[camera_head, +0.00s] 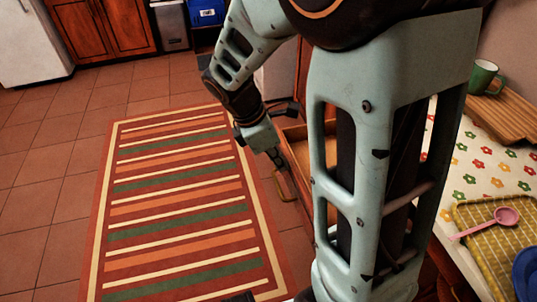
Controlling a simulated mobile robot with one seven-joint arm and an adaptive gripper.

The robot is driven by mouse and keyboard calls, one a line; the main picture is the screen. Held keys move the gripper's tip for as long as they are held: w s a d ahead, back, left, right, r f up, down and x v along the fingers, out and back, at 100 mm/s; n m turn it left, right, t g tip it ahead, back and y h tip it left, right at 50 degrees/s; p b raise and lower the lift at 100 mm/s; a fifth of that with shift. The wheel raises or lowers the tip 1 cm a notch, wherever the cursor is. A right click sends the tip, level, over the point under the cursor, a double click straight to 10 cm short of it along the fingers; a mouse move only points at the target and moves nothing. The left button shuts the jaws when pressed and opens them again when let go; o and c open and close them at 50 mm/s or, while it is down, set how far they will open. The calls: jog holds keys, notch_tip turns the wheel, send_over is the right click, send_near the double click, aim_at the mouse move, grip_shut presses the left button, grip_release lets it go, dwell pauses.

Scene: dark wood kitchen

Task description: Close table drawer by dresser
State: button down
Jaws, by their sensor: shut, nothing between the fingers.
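The table drawer (294,176) is pulled out from the table, low behind my arm. Its wooden front edge and a brass-coloured handle (282,186) show on its left side. My arm's upright link hides much of the drawer and the place where it enters the table. My gripper (277,160) points down and is shut and empty, at the drawer's outer front edge, just above the handle. I cannot tell if it touches the drawer. The table (478,160) has a flowered cloth and stands at the right.
A green mug (483,76), a wooden board (510,115), a pink spoon (490,221), a yellow checked cloth (487,255) and a blue dish (527,272) are on the table. A striped rug (180,200) covers open floor at the left. Cabinets (100,28) stand behind.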

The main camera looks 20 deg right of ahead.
jog(key=d+p, duration=0.7)
jog(key=d, duration=1.4)
jog(key=shift+d, duration=0.25)
jog(key=shift+a, duration=0.15)
